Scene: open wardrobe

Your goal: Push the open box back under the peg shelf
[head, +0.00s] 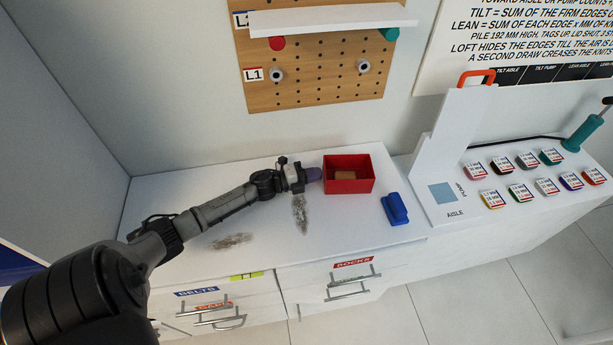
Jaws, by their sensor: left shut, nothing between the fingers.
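The open red box (365,185) stands upright on the white cabinet top, a little in front of the back wall, with a small brown block (344,175) inside. The white peg shelf (335,22) is on the wooden pegboard (318,85) above and behind it. My left gripper (315,174) is shut and empty, low over the cabinet top. Its purple-grey tip is right at the box's left wall; I cannot tell if they touch. My right gripper is out of view.
A blue object (394,208) lies right of the box. Dusty grey patches (300,214) mark the top left of it. A white stand (440,165) and several labelled packs (519,190) are farther right. Bare top lies behind my left arm.

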